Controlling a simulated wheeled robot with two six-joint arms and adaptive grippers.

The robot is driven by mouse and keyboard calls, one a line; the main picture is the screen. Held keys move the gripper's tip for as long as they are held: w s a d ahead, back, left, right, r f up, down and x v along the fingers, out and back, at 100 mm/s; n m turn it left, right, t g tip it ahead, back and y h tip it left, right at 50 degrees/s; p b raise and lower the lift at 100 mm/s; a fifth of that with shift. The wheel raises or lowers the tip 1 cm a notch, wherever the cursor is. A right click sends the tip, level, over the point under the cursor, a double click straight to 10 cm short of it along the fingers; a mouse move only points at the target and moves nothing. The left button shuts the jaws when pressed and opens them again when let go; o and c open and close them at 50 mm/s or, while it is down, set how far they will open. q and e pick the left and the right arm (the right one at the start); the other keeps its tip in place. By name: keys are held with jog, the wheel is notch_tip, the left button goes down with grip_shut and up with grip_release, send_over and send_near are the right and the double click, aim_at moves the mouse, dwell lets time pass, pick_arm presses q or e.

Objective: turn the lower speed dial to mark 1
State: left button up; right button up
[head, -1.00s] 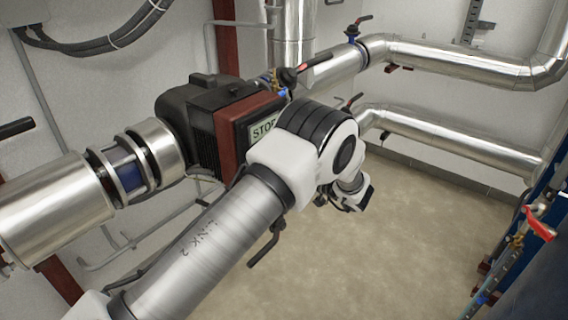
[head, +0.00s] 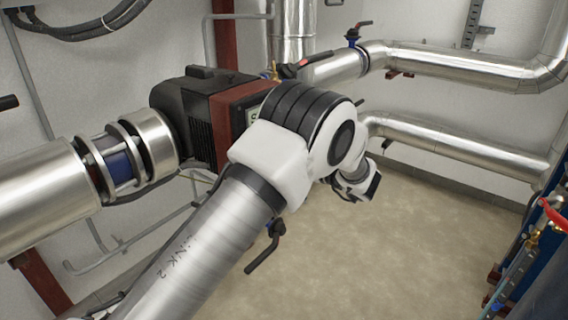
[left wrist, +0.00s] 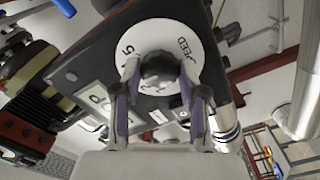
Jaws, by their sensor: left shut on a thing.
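In the left wrist view a white round dial plate (left wrist: 188,50) with the letters "EED" and a "5" showing sits on a dark panel. A dark round knob (left wrist: 160,68) stands at its middle. My left gripper (left wrist: 160,82) has a finger on each side of this knob and is shut on it. I cannot tell from this view whether it is the lower dial, and its pointer is not clear. In the head view my arm hides the dial and most of the panel on the red and black pump unit (head: 228,125). My right gripper is not in view.
A silver pipe (head: 40,200) runs into the pump from the left. Silver pipes (head: 460,62) with small valves line the back wall. A black valve handle (head: 262,252) hangs below my arm. The floor (head: 400,250) to the right is clear.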

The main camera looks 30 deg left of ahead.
pick_arm(q)
jog(key=shift+n+b, duration=6.6)
jog(key=shift+b, duration=2.55)
jog(key=o, duration=1.1)
jog(key=shift+o, duration=0.2)
jog(key=d, duration=0.7)
jog(key=shift+s+d, duration=0.2)
jog(key=shift+s, duration=0.05)
